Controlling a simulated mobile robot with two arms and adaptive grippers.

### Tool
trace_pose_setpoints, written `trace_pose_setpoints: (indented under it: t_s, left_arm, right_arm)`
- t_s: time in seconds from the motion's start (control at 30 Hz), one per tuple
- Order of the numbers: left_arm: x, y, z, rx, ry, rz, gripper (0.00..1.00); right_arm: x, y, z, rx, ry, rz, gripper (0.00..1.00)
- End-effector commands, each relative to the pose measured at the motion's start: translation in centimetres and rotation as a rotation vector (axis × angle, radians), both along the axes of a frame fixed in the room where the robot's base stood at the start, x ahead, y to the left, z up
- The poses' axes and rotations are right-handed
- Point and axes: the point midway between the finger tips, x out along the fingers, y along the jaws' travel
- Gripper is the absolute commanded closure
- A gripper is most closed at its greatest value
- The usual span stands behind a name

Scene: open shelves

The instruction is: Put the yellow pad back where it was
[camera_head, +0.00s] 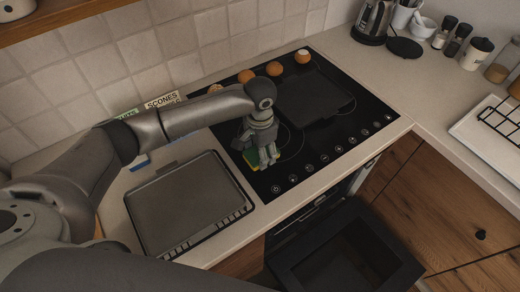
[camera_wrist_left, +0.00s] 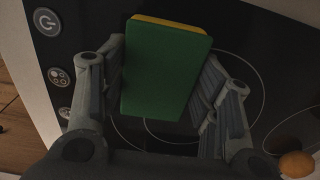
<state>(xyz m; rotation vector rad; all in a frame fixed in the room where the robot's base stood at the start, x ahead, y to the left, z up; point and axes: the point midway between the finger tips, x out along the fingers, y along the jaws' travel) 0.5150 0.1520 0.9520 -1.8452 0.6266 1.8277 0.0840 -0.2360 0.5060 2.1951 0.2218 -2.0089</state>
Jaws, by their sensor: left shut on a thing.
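The yellow pad (camera_wrist_left: 168,70) shows in the left wrist view as a block with a broad green face and a thin yellow edge along its top. My left gripper (camera_wrist_left: 160,92) is shut on it, with one finger on each side. In the head view the pad (camera_head: 253,160) shows as a small green and yellow patch below my left gripper (camera_head: 264,160), over the left part of the black cooktop (camera_head: 325,162). I cannot tell whether the pad touches the cooktop. My right gripper is in neither view.
A dark tray (camera_head: 185,200) lies left of the cooktop. Several round brown-orange items (camera_head: 303,56) line its back edge. A dark flat pan or plate (camera_head: 315,98) is on its right. Signs, one reading SCONES (camera_head: 162,100), stand behind my arm. An oven door (camera_head: 345,255) is open below.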

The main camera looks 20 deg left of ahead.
Motion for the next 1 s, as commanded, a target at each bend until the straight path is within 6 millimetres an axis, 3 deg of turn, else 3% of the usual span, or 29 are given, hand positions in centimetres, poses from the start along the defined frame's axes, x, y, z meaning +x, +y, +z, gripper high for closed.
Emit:
trace_pose_setpoints:
  t_s: [0.07, 0.1, 0.27, 0.67, 0.83, 1.0]
  left_arm:
    - [0.0, 0.0, -0.2, -0.001, 0.001, 0.001, 0.62]
    - [0.0, 0.0, -0.2, 0.000, 0.001, 0.001, 0.41]
    - [0.0, 0.0, -0.2, 0.000, 0.000, 0.001, 0.21]
    - [0.1, 0.0, 0.2, 0.000, -0.002, 0.000, 0.21]
    - [0.1, -0.1, 2.5, -0.002, -0.005, 0.000, 0.21]
    - [0.1, -0.1, 6.3, -0.003, -0.005, -0.001, 0.21]
  right_arm:
    - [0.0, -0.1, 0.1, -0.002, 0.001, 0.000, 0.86]
    - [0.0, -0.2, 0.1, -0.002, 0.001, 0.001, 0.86]
    - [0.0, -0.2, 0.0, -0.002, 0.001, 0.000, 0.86]
    - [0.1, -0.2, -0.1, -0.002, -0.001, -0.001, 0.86]
    - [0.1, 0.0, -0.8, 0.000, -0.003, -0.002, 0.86]
    - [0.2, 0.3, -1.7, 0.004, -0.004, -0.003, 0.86]
